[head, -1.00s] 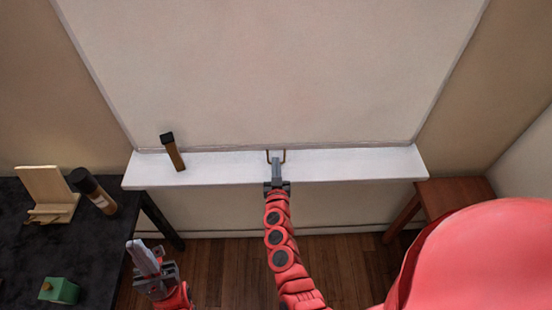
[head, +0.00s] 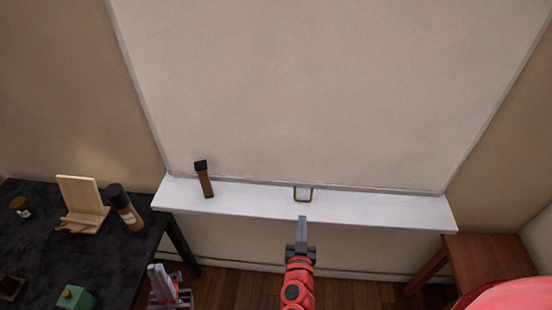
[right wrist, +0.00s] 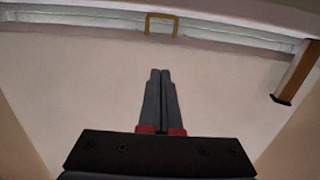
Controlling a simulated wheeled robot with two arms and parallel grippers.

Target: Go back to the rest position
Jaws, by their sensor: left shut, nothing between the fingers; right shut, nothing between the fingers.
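My right gripper (head: 302,226) is shut and empty in front of the white ledge, with its tips just short of the ledge's front edge in the head view. It also shows shut in the right wrist view (right wrist: 160,74), pointing toward a small brass-coloured handle. My left gripper (head: 158,270) is at the lower left of the head view, beside the dark table. Its fingers are together with nothing between them.
The dark table (head: 50,255) bears a wooden stand (head: 84,200), a bottle (head: 125,208) and a green block (head: 76,298). A wooden stool (head: 490,262) stands right.

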